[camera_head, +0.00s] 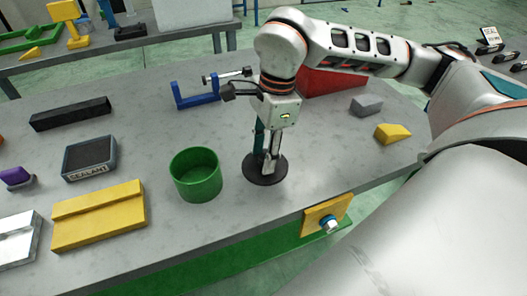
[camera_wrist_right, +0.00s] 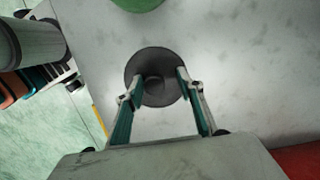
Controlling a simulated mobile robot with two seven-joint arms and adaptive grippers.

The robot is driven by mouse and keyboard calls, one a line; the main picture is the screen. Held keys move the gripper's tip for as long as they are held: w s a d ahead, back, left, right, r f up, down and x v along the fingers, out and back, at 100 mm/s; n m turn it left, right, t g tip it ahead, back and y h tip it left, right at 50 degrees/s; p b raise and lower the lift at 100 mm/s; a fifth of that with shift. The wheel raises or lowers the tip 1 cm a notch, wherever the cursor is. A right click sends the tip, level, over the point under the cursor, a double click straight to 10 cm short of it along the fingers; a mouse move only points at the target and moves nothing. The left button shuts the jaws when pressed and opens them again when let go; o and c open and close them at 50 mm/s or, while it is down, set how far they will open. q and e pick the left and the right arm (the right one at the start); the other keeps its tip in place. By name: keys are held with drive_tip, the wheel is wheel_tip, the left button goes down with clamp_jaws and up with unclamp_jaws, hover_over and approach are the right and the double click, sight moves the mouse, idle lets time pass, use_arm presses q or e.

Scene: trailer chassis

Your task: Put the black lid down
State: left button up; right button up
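The black lid (camera_head: 258,178) is a round disc that appears to lie flat on the grey table, just right of the open green cup (camera_head: 196,175). My right gripper (camera_head: 268,170) points down over the lid. In the right wrist view the lid (camera_wrist_right: 153,64) has a small raised knob at its middle. There the fingertips of my right gripper (camera_wrist_right: 159,79) are spread apart, with the knob between them and gaps on both sides. The green cup (camera_wrist_right: 139,4) shows at the top edge. My left gripper is not in view.
A yellow block (camera_head: 98,216), a sealant box (camera_head: 90,158) and a black bar (camera_head: 70,114) lie to the left. A blue clamp-like part (camera_head: 195,98) stands behind the cup. A red wedge (camera_head: 330,82), grey block (camera_head: 366,105) and yellow wedge (camera_head: 392,133) are at right.

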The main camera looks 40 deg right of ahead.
wheel_tip(320, 180, up, 12)
drive_tip(key=d+p, duration=0.1)
drive_tip(key=shift+s+d+p, duration=0.2)
drive_tip(key=shift+d+p, duration=0.15)
drive_tip(key=shift+p, duration=0.05)
idle(0.5)
